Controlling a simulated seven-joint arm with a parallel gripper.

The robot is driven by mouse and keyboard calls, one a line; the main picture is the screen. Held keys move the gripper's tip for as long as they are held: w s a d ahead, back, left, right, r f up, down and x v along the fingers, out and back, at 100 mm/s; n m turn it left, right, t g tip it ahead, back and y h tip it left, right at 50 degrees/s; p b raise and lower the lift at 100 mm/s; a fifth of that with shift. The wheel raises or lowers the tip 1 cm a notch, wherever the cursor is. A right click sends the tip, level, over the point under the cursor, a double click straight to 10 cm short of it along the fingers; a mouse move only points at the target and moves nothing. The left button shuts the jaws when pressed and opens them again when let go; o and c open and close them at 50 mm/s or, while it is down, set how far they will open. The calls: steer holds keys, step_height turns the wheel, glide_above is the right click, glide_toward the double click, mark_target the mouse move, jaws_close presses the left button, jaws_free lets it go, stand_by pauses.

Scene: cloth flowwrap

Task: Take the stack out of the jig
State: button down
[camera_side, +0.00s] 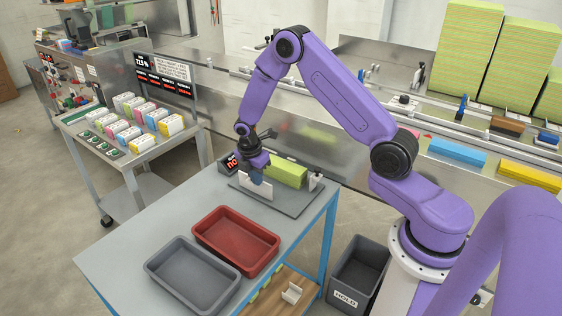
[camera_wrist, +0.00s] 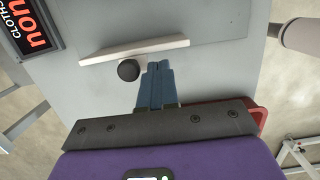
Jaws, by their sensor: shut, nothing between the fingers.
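The yellow-green stack (camera_side: 287,171) lies on the grey base plate of the jig (camera_side: 290,203), behind its upright white plate (camera_side: 254,187). My gripper (camera_side: 257,179) is at the white plate, just left of the stack, pointing down. In the wrist view my gripper's blue fingers (camera_wrist: 159,70) are together with nothing between them. Their tips are close to the white plate (camera_wrist: 135,49) and a black knob (camera_wrist: 129,70); I cannot tell whether they touch. The stack does not show in the wrist view.
A display (camera_side: 231,162) stands at the jig's left. A red tray (camera_side: 236,265) and a grey tray (camera_side: 158,280) sit on the table in front. A dark bin marked HOLD (camera_side: 345,296) is on the floor. The table's left part is clear.

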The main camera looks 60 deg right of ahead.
mark_target(282, 166)
steer(key=d, duration=0.8)
steer(key=d+f, duration=0.1)
steer(key=d, duration=0.4)
steer(key=shift+f, duration=0.35)
steer(key=a, duration=0.4)
steer(key=shift+a, duration=0.15)
steer(key=shift+s, duration=0.1)
steer(key=shift+d, duration=0.25)
